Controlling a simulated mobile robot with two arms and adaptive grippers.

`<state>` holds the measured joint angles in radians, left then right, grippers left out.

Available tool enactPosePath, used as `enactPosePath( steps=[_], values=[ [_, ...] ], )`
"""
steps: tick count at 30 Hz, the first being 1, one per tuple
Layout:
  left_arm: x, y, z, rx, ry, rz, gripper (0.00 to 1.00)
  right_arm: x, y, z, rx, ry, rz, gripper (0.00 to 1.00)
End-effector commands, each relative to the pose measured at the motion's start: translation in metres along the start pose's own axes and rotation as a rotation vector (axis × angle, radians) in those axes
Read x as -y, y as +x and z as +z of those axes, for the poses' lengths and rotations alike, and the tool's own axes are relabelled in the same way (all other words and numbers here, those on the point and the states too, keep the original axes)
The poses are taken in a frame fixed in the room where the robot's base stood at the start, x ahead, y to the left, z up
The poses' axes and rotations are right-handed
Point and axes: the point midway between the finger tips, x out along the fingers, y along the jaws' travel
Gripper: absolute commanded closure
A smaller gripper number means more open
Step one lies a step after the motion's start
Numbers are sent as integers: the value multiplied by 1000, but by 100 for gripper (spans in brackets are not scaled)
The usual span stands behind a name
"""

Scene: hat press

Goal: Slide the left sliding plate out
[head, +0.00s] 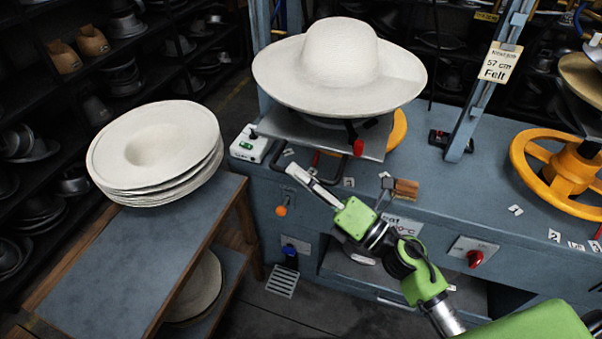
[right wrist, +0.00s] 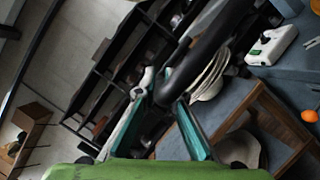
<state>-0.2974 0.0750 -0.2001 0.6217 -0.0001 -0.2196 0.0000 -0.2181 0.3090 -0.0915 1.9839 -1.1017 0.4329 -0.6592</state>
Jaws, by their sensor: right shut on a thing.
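The left sliding plate (head: 372,148) is a flat grey metal plate at the front of the left press, under a wide-brimmed cream felt hat (head: 342,55). A dark bent handle (head: 281,158) shows at the plate's front left. My right gripper (head: 291,169) reaches up from the lower right to this handle. In the right wrist view, the dark handle bar (right wrist: 207,58) passes between the fingers of my right gripper (right wrist: 166,98), which are shut on it. The gripper hides part of the handle in the head view. My left gripper is not in view.
A stack of cream felt hats (head: 155,150) stands on a side table (head: 95,275) at the left. A yellow handwheel (head: 560,175) is at the right. The floor before the press is partly clear.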

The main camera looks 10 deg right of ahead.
Motion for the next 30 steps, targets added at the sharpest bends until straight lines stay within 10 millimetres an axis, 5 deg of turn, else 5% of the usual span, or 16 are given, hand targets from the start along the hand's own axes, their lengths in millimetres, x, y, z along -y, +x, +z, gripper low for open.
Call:
enactPosePath(
  steps=[3,16,30],
  values=[
    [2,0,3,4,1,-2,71,1,-1,-4,-8,4,0,74],
    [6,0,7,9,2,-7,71,1,-9,-3,-6,4,-1,74],
    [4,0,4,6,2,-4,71,1,-99,-4,-6,3,-4,74]
  ],
)
